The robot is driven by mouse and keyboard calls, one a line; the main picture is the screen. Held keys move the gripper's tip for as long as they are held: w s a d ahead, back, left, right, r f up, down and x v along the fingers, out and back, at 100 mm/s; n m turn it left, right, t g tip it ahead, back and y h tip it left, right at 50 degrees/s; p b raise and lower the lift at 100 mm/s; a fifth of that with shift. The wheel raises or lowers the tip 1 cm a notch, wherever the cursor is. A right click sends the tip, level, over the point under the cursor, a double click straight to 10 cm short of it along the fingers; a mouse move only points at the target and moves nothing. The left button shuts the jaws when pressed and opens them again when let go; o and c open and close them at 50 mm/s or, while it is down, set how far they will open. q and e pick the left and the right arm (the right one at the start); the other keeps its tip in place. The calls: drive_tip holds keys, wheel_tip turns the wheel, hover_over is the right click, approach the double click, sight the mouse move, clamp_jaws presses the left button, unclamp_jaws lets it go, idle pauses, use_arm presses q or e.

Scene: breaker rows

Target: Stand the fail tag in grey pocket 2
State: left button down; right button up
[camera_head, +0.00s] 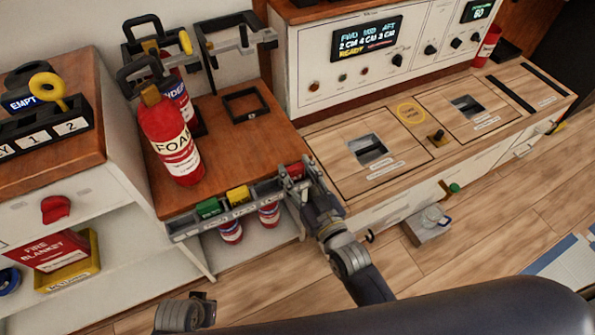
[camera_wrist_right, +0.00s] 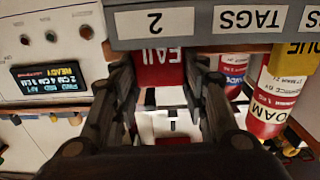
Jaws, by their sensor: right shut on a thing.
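The red fail tag (camera_wrist_right: 168,68) shows between my right gripper's fingers in the wrist view, its lettering upside down. My right gripper (camera_wrist_right: 165,95) is shut on it. In the head view my right gripper (camera_head: 294,172) is at the right end of the grey rail (camera_head: 183,229) on the wooden counter's front edge. The fail tag is against the rail's grey band near the label 2 (camera_wrist_right: 154,20); I cannot tell how deep it sits in a pocket. Part of my left arm's end (camera_head: 188,312) shows at the lower left; its fingers are unclear.
A green tag (camera_head: 208,208) and a yellow tag (camera_head: 238,195) stand in the rail. A foam extinguisher (camera_head: 170,137) stands on the counter behind, with an empty black square frame (camera_head: 245,105) to its right. More extinguishers (camera_head: 231,232) are below the rail.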

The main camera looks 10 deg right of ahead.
drive_tip(key=shift+f, duration=0.15)
drive_tip(key=o, duration=1)
drive_tip(key=shift+c, duration=0.2)
drive_tip(key=shift+s, duration=0.1)
use_arm(q)
drive_tip(key=shift+w+r, duration=0.15)
drive_tip(key=shift+r, duration=0.1)
use_arm(e)
drive_tip(key=v, duration=1.1)
drive_tip(key=shift+s+d, duration=0.2)
drive_tip(key=shift+s, duration=0.15)
